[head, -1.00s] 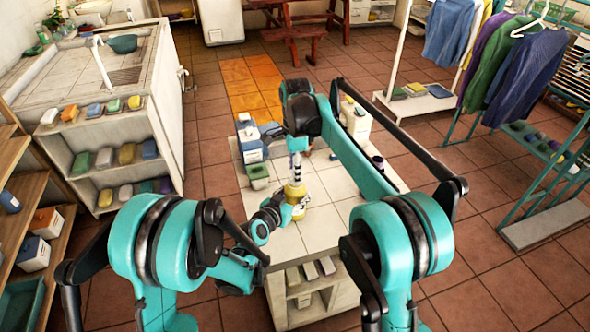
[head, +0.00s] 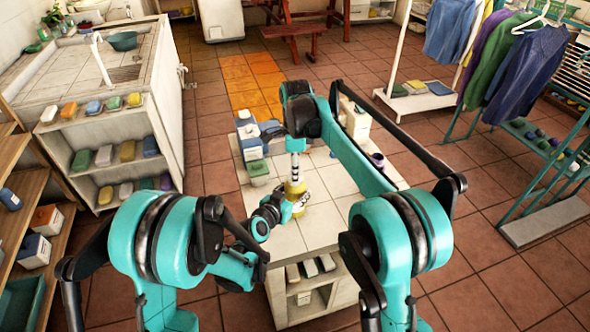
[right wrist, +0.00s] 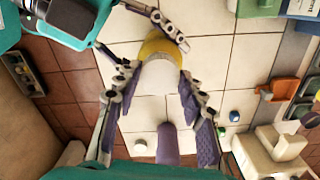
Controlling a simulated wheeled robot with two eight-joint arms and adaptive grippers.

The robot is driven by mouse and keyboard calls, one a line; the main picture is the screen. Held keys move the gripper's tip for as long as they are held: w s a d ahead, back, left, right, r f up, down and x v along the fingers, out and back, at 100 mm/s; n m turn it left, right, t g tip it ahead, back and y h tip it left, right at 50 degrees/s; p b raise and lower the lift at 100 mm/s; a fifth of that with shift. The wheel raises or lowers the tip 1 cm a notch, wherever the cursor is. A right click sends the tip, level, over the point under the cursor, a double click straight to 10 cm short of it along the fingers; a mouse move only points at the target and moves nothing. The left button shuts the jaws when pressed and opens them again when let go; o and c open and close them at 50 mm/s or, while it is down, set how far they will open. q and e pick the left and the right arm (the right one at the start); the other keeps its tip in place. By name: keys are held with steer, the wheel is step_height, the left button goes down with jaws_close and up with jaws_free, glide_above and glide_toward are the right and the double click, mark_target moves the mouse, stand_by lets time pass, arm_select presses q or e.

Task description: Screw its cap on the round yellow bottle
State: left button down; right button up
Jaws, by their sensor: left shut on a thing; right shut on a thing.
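The round yellow bottle (right wrist: 158,47) stands on the small tiled table (head: 318,226); it shows partly in the head view (head: 298,210). My left gripper (head: 285,211) comes in low from the left and is shut on the bottle's body; its fingers also cross the bottle in the right wrist view (right wrist: 160,22). My right gripper (head: 295,181) points straight down over the bottle. In the right wrist view, its purple-padded fingers (right wrist: 163,88) are shut around a pale round top, apparently the cap (right wrist: 160,75). The thread and the seam below it are hidden.
Blue and white containers (head: 250,138) and a green box (head: 258,172) stand at the table's left. A white jug (head: 356,122) stands at the back right. An orange scoop (right wrist: 281,88) and small lids (right wrist: 233,116) lie near the right gripper. The table's front is clear.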

steer(key=m, duration=1.1)
steer(key=o, duration=0.7)
steer(key=shift+r, duration=0.1)
steer(key=shift+r, duration=2.15)
steer(key=shift+c, duration=0.5)
